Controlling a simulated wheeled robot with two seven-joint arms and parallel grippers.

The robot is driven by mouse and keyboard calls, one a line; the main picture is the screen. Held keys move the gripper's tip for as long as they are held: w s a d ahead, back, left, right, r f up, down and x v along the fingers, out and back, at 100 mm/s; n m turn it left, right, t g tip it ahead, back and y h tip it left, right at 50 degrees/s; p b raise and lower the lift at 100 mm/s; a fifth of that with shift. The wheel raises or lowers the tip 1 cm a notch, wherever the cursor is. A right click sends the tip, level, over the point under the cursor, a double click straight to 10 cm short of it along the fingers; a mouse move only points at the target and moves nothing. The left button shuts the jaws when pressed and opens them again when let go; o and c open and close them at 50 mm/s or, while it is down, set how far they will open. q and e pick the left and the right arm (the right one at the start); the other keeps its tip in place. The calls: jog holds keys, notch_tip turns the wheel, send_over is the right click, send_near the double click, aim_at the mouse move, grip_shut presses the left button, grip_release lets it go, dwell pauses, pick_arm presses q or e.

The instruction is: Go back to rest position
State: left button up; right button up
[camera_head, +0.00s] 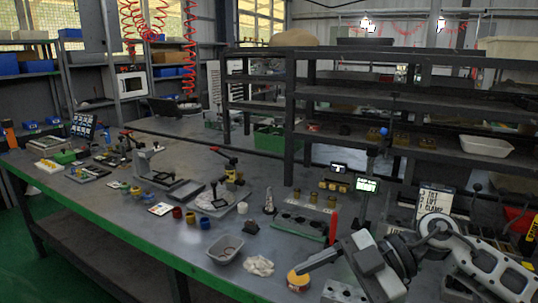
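My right arm comes in at the lower right. Its gripper (314,264) reaches left over the front of the green-edged workbench (130,210). I cannot tell whether its fingers are apart, and I see nothing clearly held in it. My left gripper is not in view. A dark block with several holes (300,224) lies on the bench beyond the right gripper. A grey block with brass fittings (313,200) stands behind it. A metal block (342,292) sits at the bottom edge, below the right gripper, partly cut off by the frame.
A yellow-topped round tin (298,281), a crumpled cloth (259,265) and a grey tray (226,249) lie near the gripper. A red upright object (333,228) and a small lit display (367,185) stand behind the arm. Dark shelving (290,110) rises at the back.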

jog(key=s+a+r+m+t+y, duration=0.1)
jog(key=a+m+t+y, duration=0.1)
jog(key=a+t+y, duration=0.35)
jog(key=s+d+f+m+t+h, duration=0.1)
jog(key=d+f+m+t+h, duration=0.4)
jog(key=f+m, duration=0.4)
jog(key=d+f+m+t+h, duration=0.4)
jog(key=f+m+t+h, duration=0.3)
jog(key=f+m+h, duration=0.15)
jog(key=s+d+f+m+g+h, duration=0.1)
jog(key=s+f+g, duration=0.4)
jog(key=s+f, duration=0.5)
jog(key=shift+d+h, duration=0.6)
jog(key=shift+d, duration=0.15)
